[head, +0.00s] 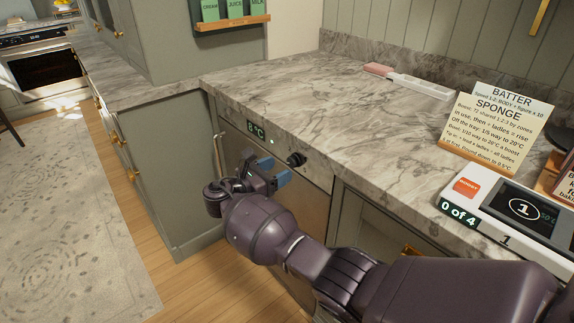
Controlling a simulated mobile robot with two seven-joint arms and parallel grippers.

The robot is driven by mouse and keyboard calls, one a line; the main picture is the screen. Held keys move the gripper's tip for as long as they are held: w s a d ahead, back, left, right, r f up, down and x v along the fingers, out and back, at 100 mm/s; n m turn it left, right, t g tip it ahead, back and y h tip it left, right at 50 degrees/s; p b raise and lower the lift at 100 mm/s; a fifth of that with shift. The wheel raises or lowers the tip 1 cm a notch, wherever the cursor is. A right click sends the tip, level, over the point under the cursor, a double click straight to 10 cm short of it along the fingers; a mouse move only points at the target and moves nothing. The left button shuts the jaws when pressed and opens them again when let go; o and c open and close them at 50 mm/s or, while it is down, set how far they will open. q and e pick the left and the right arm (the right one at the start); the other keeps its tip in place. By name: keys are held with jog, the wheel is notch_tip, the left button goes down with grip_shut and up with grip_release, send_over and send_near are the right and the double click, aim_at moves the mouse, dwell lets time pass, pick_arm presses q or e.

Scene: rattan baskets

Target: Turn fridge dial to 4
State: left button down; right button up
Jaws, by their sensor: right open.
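The fridge (308,208) is built in under the marble counter, with a steel front and a vertical handle at its left. Its small display (256,131) reads 8 °C, with a green light beside it. The black dial (296,160) sticks out from the upper front, right of the display. I cannot read any marks on it. My right gripper (273,170) is open, with blue fingertips. In the picture it is just left of and below the dial, with no part of the dial between the fingers. My left gripper is out of view.
The marble counter (300,95) overhangs the fridge front. A batter sponge card (497,125) and a white device (480,215) showing "0 of 4" stand at its right. A pink-and-white stick-like item (420,87) lies at the back.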

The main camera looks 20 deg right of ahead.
aim_at(290, 163)
jog(key=shift+x, duration=2.05)
jog(key=c, duration=0.9)
